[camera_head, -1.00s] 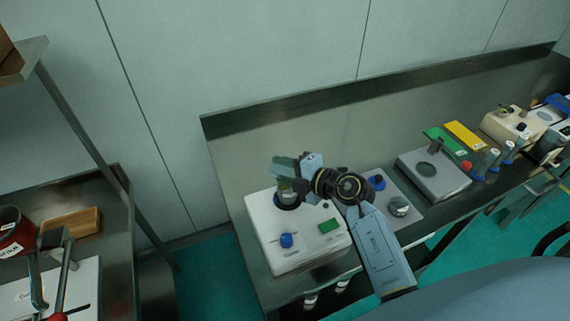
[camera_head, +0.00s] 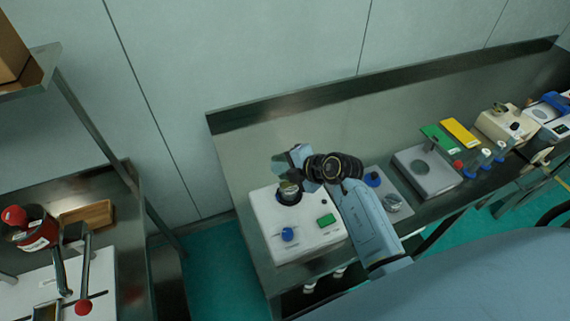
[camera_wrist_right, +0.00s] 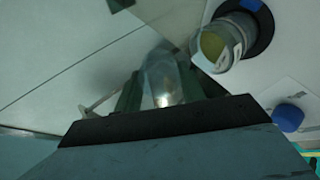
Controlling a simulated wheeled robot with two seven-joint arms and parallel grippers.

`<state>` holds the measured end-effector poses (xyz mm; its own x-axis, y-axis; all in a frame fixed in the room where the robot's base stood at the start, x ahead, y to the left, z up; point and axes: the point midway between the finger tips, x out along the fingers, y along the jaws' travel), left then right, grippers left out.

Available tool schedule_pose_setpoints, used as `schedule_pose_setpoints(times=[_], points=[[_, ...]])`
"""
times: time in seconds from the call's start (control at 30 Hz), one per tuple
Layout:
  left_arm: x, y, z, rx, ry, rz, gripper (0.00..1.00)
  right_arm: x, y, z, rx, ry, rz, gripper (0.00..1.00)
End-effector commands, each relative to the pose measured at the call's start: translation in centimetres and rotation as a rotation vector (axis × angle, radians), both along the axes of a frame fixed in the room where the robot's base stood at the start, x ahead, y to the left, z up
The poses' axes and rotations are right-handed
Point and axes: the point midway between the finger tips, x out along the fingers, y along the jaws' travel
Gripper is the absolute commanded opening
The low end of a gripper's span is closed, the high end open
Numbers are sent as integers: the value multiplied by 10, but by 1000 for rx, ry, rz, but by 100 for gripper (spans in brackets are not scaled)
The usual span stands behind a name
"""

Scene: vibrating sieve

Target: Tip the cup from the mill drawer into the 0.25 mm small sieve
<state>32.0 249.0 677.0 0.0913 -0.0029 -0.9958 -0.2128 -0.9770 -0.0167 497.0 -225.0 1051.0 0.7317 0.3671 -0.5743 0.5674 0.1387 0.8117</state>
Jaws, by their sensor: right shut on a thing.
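The white sieve shaker (camera_head: 305,235) stands on the bench, with a blue knob and a green panel on its top. The small sieve (camera_head: 289,188) sits upright in the dark ring on the shaker; the right wrist view shows its open, yellowish inside (camera_wrist_right: 216,44). My right gripper (camera_head: 291,160) is just above the sieve. It is shut on a shiny metal cup (camera_wrist_right: 166,82), seen between its fingers in the right wrist view. The cup is beside the sieve in that view and looks apart from it. The cup's contents are not visible. My left gripper is not in view.
A red mill (camera_head: 38,235) stands on the left bench, near a wooden tray (camera_head: 88,213).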

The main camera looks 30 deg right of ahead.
Motion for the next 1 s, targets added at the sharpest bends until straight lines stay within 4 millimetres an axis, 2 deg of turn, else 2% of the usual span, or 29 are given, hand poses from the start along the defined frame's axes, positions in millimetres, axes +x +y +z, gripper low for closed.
schedule_pose_setpoints(times=[0.23,0.7,1.0], points=[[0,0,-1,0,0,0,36,6,1,6,-123,232,-3,14],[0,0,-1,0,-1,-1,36,10,3,34,-352,689,-6,14],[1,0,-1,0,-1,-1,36,9,4,41,-428,844,-5,14]])
